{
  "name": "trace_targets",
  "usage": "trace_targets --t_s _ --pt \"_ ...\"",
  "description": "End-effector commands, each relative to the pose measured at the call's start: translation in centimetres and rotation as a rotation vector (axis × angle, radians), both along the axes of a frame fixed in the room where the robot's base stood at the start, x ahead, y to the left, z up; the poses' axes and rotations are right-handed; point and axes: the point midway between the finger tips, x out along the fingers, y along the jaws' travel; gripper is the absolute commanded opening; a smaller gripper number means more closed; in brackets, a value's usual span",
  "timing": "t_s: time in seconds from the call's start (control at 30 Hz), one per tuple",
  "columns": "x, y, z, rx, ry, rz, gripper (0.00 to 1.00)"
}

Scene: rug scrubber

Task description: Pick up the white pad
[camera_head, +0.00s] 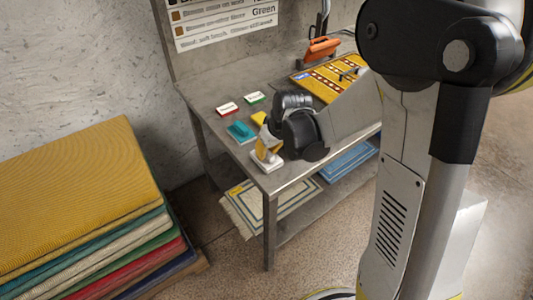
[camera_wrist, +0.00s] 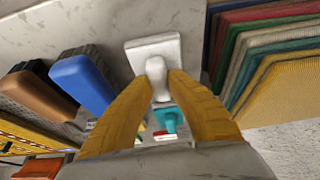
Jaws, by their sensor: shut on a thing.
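The white pad (camera_head: 266,163) is at the front left corner of the grey metal table (camera_head: 205,104). In the wrist view the white pad (camera_wrist: 137,52) has a flat square base and a rounded grip on top. My gripper (camera_head: 267,153) reaches down to it from above. In the wrist view the yellow fingers of my gripper (camera_wrist: 157,76) are shut on the pad's grip, one on each side. The underside of the pad is hidden, so I cannot tell whether it touches the table.
A teal pad (camera_head: 241,132) lies just behind the white pad. Two small labelled blocks, red-edged (camera_head: 228,109) and green-edged (camera_head: 254,98), lie farther back. A patterned rug (camera_head: 328,80) and an orange-handled tool (camera_head: 322,48) are at the back right. Stacked rugs (camera_head: 80,190) stand left.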

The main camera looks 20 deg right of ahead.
Motion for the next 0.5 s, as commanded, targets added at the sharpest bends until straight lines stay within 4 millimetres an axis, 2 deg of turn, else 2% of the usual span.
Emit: trace_targets --t_s 0.23,0.5 --pt "0.0 0.0 4.2 0.000 0.000 0.000 0.00" --pt "1.0 -6.5 7.7 0.000 0.000 -0.006 0.00"
